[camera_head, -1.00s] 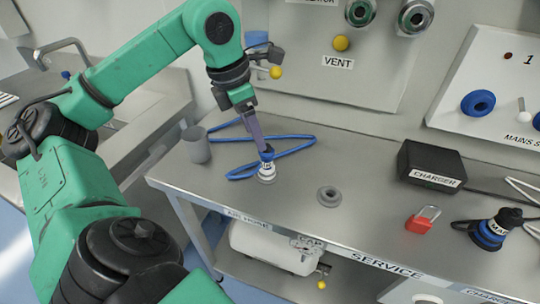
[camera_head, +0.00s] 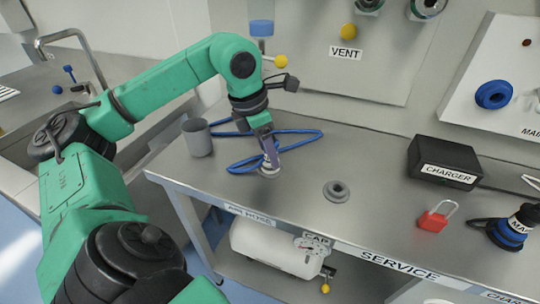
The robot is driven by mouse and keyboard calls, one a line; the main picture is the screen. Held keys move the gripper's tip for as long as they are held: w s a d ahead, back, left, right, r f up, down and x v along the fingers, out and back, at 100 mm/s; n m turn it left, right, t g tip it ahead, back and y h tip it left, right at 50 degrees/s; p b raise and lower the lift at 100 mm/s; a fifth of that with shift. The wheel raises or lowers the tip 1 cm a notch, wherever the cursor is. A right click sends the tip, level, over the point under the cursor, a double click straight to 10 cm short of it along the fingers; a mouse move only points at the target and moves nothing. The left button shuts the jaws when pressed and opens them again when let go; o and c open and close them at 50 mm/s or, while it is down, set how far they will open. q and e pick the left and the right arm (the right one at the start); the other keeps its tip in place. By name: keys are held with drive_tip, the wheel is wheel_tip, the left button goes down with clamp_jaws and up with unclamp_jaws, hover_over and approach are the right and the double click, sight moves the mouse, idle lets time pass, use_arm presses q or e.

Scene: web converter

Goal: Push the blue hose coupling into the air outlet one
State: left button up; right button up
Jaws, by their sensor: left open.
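The blue hose coupling (camera_head: 270,169) stands upright on the steel bench, with its blue hose (camera_head: 245,163) looped behind it. My left gripper (camera_head: 269,148) reaches down from above, its purple-grey fingers open and over the coupling's upper part, hiding most of it. I cannot tell whether the fingers touch it. Two round green-and-metal outlets (camera_head: 427,8) are cut off by the top edge on the wall panel; their numbers are not visible, so I cannot tell which is air outlet one. My right gripper is not in view.
A grey cup (camera_head: 197,138) stands left of the hose. A grey ring (camera_head: 337,191), a red padlock (camera_head: 435,216), a black charger box (camera_head: 446,163) and a blue-and-black plug (camera_head: 513,226) are on the bench to the right.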

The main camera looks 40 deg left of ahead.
use_arm(q)
clamp_jaws()
drive_tip(key=shift+r+p, duration=4.1)
drive_tip(key=shift+r, duration=0.05)
drive_tip(key=shift+f, duration=0.1)
